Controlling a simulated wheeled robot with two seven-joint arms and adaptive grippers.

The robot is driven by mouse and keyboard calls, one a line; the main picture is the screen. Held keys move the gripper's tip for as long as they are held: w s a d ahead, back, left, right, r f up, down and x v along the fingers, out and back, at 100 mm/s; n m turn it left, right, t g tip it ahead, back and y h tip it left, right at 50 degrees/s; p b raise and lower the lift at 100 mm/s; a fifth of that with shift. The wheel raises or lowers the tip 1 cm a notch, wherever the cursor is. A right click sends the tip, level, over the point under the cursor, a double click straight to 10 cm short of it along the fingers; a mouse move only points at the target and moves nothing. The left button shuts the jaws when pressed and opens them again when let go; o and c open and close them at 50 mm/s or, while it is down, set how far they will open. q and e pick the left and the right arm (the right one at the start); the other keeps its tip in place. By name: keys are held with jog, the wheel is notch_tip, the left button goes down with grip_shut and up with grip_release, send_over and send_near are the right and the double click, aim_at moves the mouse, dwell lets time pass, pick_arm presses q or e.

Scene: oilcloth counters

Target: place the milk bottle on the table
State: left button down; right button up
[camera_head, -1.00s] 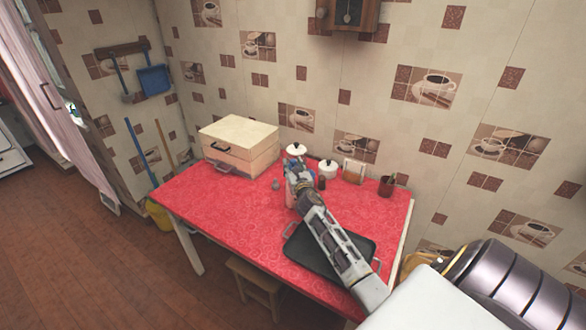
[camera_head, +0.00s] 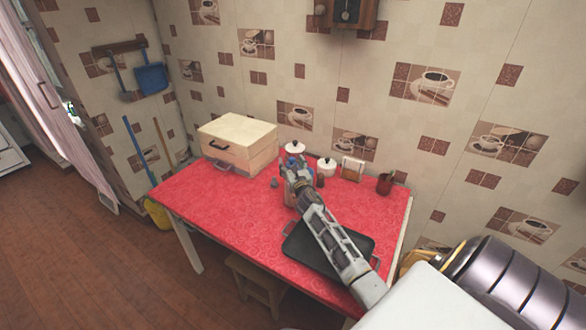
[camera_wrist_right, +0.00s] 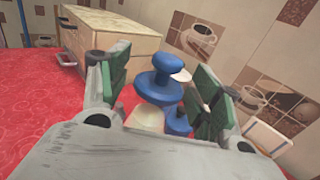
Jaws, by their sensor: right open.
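In the right wrist view, a blue-capped thing (camera_wrist_right: 158,87) with a pale body below it stands between the fingers of my right gripper (camera_wrist_right: 160,80). It appears to be the milk bottle. The fingers are apart, with their green pads on either side of it; whether either pad touches it I cannot tell. In the head view, my right gripper (camera_head: 297,172) is over the back part of the red table (camera_head: 225,205) and mostly hides the bottle. The bottle's base is hidden, so its contact with the table cannot be seen. My left gripper is not in view.
A wooden box (camera_head: 238,143) stands at the table's back left. White lidded pots (camera_head: 326,168), a small holder (camera_head: 352,168) and a dark red cup (camera_head: 384,185) stand at the back. A black tray (camera_head: 300,245) lies at the front right under my arm. The table's left front is clear.

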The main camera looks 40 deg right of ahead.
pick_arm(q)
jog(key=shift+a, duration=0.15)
pick_arm(e)
jog(key=shift+r, duration=0.1)
jog(key=shift+v, duration=0.75)
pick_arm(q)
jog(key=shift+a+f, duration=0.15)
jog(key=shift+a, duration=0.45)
pick_arm(e)
jog(key=v, duration=1)
jog(key=shift+s, duration=0.25)
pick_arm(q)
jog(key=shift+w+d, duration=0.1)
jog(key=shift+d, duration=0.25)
pick_arm(e)
jog(key=shift+a, duration=0.1)
